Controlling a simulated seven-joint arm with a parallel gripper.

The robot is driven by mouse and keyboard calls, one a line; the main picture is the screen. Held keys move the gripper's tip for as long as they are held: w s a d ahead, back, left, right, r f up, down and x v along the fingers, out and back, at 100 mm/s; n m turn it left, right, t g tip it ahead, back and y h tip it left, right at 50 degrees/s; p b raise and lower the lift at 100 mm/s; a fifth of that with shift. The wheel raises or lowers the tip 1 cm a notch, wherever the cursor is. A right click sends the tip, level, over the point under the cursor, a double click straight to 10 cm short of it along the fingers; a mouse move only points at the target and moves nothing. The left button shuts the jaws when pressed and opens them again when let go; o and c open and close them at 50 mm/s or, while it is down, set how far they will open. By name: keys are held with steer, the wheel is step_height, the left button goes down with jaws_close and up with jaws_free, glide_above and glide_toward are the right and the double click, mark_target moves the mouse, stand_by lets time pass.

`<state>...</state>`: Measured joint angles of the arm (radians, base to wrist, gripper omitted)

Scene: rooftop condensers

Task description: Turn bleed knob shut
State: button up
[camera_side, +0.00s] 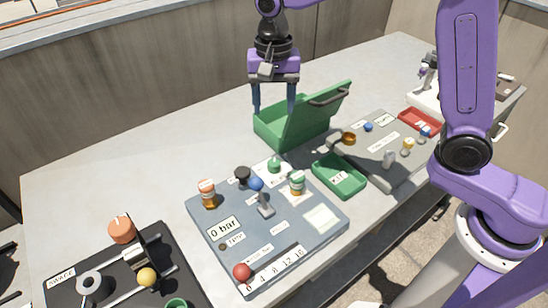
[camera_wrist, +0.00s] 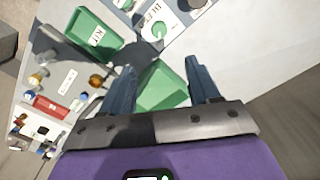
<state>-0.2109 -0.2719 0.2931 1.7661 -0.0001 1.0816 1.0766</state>
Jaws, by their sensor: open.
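My gripper (camera_side: 274,112) is open and empty, high over the back of the bench near the green box; its fingers also show in the wrist view (camera_wrist: 160,66). A blue-grey panel (camera_side: 215,250) lies in front of it, with a "0 bar" label. The panel carries a green knob (camera_side: 274,165) on a white plate, a black knob (camera_side: 242,175), a blue-ball lever (camera_side: 257,184) and a red ball (camera_side: 242,271) by a numbered scale. A green round top (camera_wrist: 160,31) beside partly cut-off lettering shows in the wrist view.
The green box (camera_side: 270,130) has its lid (camera_side: 318,112) raised beside my gripper. The back left bench is clear.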

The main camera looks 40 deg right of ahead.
mark_target(274, 162)
step_height(274, 162, down, 17)
steer(key=shift+r, duration=0.1)
stand_by(0.4)
steer(key=c, duration=1)
